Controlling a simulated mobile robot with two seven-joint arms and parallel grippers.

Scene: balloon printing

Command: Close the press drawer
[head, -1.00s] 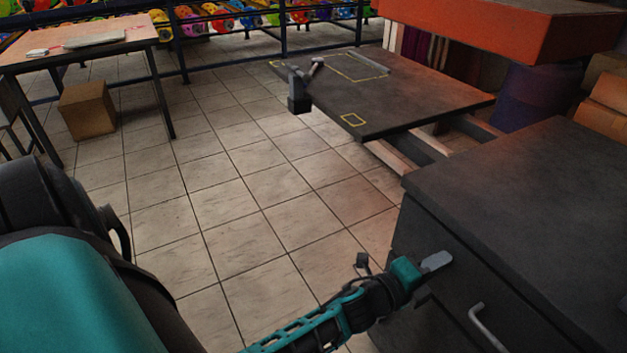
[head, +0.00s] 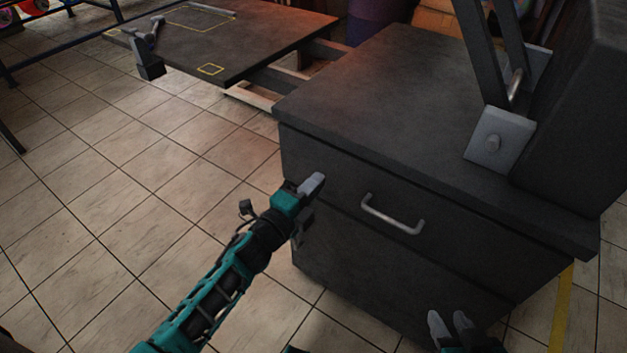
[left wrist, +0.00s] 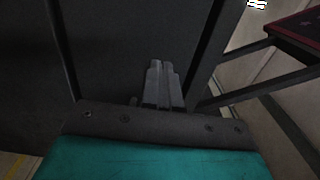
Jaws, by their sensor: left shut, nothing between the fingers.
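The dark press cabinet (head: 345,75) has a drawer front (head: 330,190) with a metal bar handle (head: 392,215). The drawer front looks roughly flush with the cabinet. A flat dark board (head: 245,40) with yellow outlines sticks out on rails (head: 275,82) behind the cabinet. My left gripper (head: 313,184) is shut and empty, in front of the drawer front's left part, left of the handle. I cannot tell whether it touches. Its fingers (left wrist: 163,85) point at a dark surface in the left wrist view. My right gripper (head: 449,324) is low before the cabinet, fingers slightly apart, empty.
The press's upright arm and grey bracket (head: 499,140) stand on the cabinet's right. A dark clamp-like part (head: 150,62) hangs at the board's left edge. The tiled floor (head: 120,200) to the left is clear. A yellow floor line (head: 562,310) runs at right.

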